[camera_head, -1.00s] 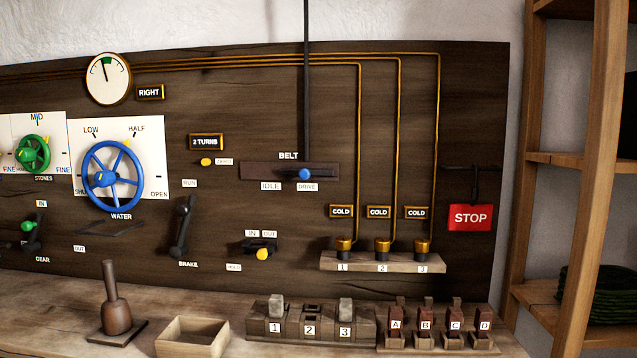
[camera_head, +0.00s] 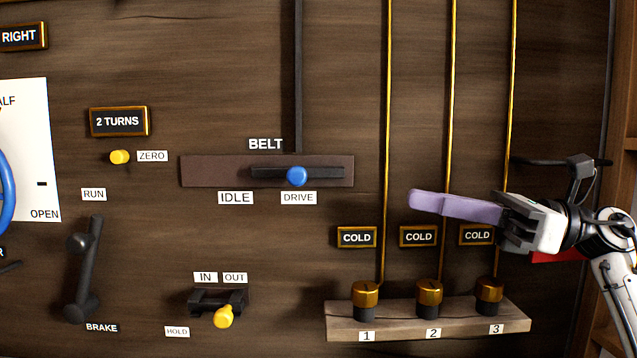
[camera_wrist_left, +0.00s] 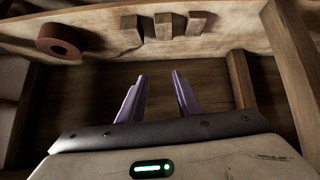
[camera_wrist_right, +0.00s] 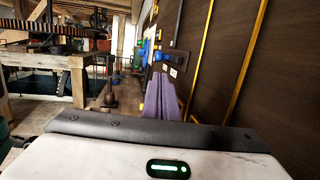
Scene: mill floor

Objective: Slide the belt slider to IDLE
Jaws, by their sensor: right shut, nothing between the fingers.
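The belt slider's blue knob (camera_head: 297,176) sits above the DRIVE label (camera_head: 298,198), toward the right of its dark horizontal track (camera_head: 213,171). The IDLE label (camera_head: 235,198) is below the track, left of DRIVE. In the head view my right gripper (camera_head: 415,200) is shut and empty, its purple fingers pointing left. It is to the right of the knob and slightly lower, apart from it. The right wrist view shows the blue knob (camera_wrist_right: 158,56) beyond the shut fingers. My left gripper (camera_wrist_left: 158,78) is open and empty in the left wrist view, near a wooden shelf or bench.
Brass-capped plugs (camera_head: 429,292) stand on a ledge (camera_head: 345,331) below my right gripper, with brass pipes (camera_head: 447,100) rising above. The brake lever (camera_head: 84,268) and a yellow-knobbed IN/OUT switch (camera_head: 223,317) are lower left. The panel between knob and fingers is mostly clear.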

